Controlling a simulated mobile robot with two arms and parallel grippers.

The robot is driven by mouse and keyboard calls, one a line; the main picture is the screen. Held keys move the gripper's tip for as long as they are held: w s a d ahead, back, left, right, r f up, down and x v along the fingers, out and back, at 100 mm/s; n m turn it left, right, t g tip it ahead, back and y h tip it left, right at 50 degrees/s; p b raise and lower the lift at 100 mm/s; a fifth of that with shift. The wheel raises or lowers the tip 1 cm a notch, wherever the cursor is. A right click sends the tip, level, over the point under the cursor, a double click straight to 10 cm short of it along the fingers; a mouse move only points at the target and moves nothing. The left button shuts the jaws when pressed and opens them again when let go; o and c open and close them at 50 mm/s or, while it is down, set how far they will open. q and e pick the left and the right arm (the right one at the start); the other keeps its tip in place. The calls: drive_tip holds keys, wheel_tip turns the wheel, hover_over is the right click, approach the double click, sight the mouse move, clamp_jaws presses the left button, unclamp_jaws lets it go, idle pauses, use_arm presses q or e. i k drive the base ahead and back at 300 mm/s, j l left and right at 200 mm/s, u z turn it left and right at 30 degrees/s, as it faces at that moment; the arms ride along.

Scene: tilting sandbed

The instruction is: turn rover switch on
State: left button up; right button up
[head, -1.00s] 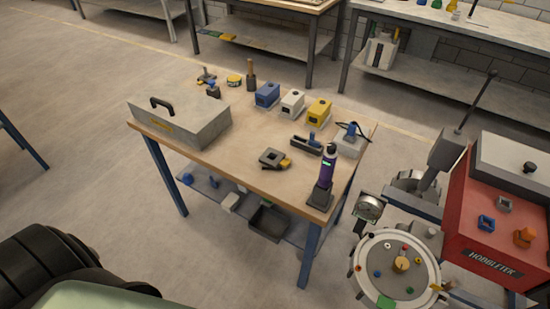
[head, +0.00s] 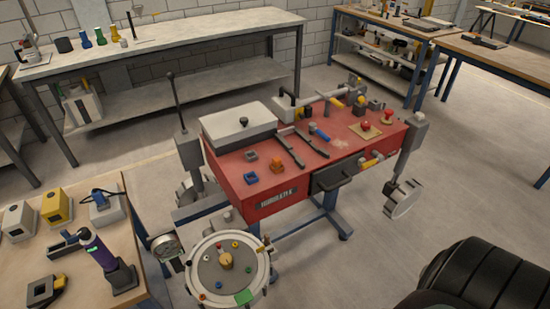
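A red machine (head: 340,160) with a dark name plate stands in the middle of the head view. Grey wheel-like discs show at its sides, one of them a disc (head: 403,200) at the right. Its top carries a blue square part (head: 251,178), an orange part (head: 277,165), a blue-handled part (head: 319,132), a red knob on a tan plate (head: 366,126) and another red knob (head: 387,117). I cannot tell which part is the rover switch, or its state. Neither gripper is in view.
A wooden table (head: 95,255) at left holds a purple bottle-like tool (head: 98,247) and several boxes. A round drum (head: 228,262) with coloured knobs stands in front. A long bench (head: 190,47) is behind. Bare floor (head: 350,265) lies right of the drum.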

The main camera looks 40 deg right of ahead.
sight(366, 125)
drive_tip(key=z, duration=1.75)
drive_tip(key=i+l+u, duration=0.1)
drive_tip(key=i+l, duration=0.3)
drive_tip(key=i+l+u, duration=0.1)
drive_tip(key=i+l, duration=0.25)
drive_tip(key=l, duration=0.15)
drive_tip(key=i+l+u, duration=0.1)
drive_tip(key=i+l, duration=0.25)
drive_tip(key=l, duration=0.15)
drive_tip(key=i+l, duration=0.3)
drive_tip(key=l, duration=0.2)
drive_tip(key=j+u, duration=0.05)
